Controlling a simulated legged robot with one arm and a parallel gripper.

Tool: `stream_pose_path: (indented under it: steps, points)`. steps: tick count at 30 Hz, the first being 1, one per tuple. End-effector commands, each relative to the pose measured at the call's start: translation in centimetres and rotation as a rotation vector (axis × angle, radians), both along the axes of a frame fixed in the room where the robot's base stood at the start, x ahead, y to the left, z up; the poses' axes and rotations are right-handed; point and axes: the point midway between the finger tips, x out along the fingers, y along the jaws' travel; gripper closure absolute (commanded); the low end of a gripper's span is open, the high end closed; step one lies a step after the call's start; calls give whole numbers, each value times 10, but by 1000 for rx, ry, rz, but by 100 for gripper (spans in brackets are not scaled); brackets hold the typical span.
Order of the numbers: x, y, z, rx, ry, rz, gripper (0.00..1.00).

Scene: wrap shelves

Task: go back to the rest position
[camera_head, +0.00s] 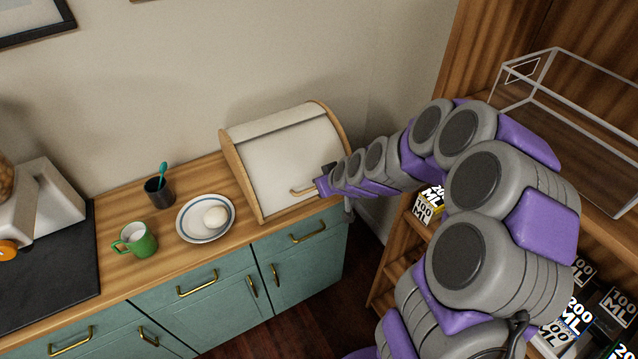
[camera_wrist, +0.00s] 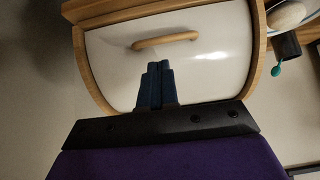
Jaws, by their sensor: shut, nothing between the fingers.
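My arm reaches left across the head view, and my gripper (camera_head: 316,190) is at the lower right of a white bread box with wooden sides (camera_head: 284,155). The box's lid is down. In the wrist view my gripper (camera_wrist: 157,72) has its two dark blue fingers together with nothing between them. They point at the white lid (camera_wrist: 205,60), just short of the wooden handle (camera_wrist: 165,40). The handle also shows in the head view (camera_head: 302,191). I cannot tell whether the fingertips touch the lid.
The wooden counter (camera_head: 125,190) holds a green mug (camera_head: 137,240), a dark cup (camera_head: 159,192) and a plate (camera_head: 190,225) with an egg-like white thing (camera_head: 215,216). A wooden shelf unit (camera_head: 392,255) with boxes (camera_head: 428,205) and a wire basket (camera_head: 552,52) stands at right, close to my arm.

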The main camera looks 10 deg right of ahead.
Motion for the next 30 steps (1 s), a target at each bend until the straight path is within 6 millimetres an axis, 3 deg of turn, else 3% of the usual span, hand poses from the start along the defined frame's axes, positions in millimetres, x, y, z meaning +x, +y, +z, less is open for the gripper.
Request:
stream_pose_path:
  steps: [9,25,30]
  points:
    - [-40,-15,31,0,-2,-2,100]
    - [-61,-13,42,1,20,10,100]
    - [-104,8,58,4,147,47,100]
